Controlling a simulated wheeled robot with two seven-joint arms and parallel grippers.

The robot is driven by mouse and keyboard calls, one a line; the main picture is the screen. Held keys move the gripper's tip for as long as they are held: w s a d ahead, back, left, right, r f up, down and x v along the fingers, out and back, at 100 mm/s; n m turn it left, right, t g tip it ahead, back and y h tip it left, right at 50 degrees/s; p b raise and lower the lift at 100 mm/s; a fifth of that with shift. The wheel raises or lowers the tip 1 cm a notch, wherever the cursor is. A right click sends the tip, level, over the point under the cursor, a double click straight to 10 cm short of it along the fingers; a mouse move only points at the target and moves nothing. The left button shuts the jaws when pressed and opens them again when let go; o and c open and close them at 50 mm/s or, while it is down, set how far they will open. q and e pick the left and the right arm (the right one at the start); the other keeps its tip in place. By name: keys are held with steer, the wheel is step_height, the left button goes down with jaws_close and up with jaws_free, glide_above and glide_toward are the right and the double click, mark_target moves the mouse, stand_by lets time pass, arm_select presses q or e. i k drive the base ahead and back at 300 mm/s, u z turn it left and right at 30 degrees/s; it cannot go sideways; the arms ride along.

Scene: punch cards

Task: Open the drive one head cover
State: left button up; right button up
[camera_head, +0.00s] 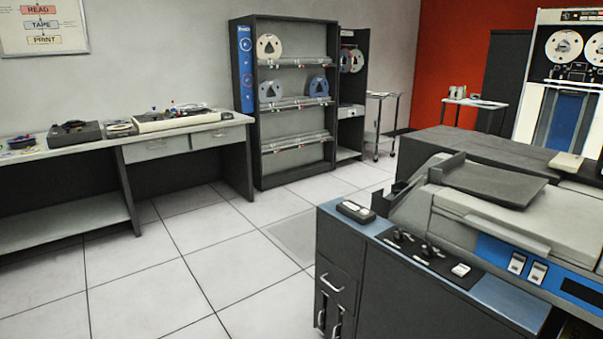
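A tall tape drive (524,97) stands at the far right, cut off by the picture's right edge. Two pale reels show near its top, a left reel (563,46) and a right one (596,48). Below the reels is a dark head area (574,73), too small for me to make out a head cover or its state. A blue panel (567,117) is under that. I cannot read a drive number. Neither of my grippers is in view.
A grey and blue card machine (450,215) fills the right foreground, in front of the drive. A tape rack (292,120) stands at the back middle. A long workbench (70,150) lines the left wall. The tiled floor (190,255) between them is clear.

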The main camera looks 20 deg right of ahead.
mark_target(575, 66)
steer(key=i, duration=5.05)
steer(key=z, duration=2.5)
steer(key=i, duration=5.7)
steer(key=z, duration=2)
steer(key=i, duration=2)
